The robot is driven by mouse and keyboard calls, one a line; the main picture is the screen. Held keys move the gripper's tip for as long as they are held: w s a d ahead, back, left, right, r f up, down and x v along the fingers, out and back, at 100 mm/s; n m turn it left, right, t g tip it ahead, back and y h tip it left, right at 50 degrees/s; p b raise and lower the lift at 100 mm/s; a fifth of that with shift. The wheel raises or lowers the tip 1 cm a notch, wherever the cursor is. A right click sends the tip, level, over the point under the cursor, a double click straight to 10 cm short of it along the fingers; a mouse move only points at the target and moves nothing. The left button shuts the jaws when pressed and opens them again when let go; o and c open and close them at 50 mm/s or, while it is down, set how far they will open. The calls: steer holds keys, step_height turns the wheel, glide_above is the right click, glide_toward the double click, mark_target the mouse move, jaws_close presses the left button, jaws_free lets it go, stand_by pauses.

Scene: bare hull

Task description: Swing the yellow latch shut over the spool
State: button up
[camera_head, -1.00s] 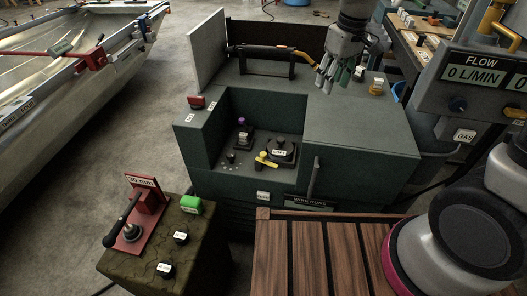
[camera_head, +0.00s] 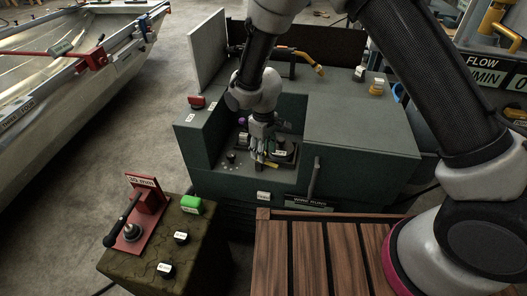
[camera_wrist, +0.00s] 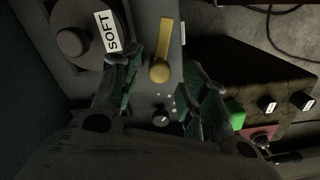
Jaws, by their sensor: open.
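The yellow latch (camera_wrist: 166,45) shows in the wrist view as a bar with a rounded end, lying beside the dark spool (camera_wrist: 72,42) and not across it. The spool carries a white SOFT label. My gripper (camera_wrist: 163,80) is open, with one finger on each side of the latch's rounded end; I cannot tell whether either finger touches it. In the head view my gripper (camera_head: 260,150) reaches down into the recess of the green machine and partly hides the latch (camera_head: 271,165) and the spool (camera_head: 284,155).
The recess walls of the green machine (camera_head: 360,145) stand close around my gripper. A small black knob (camera_wrist: 161,117) lies near the fingers in the wrist view. A mossy block (camera_head: 205,245) with a green button (camera_head: 191,205) stands at front left.

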steer(key=shift+f, duration=0.45)
jaws_close()
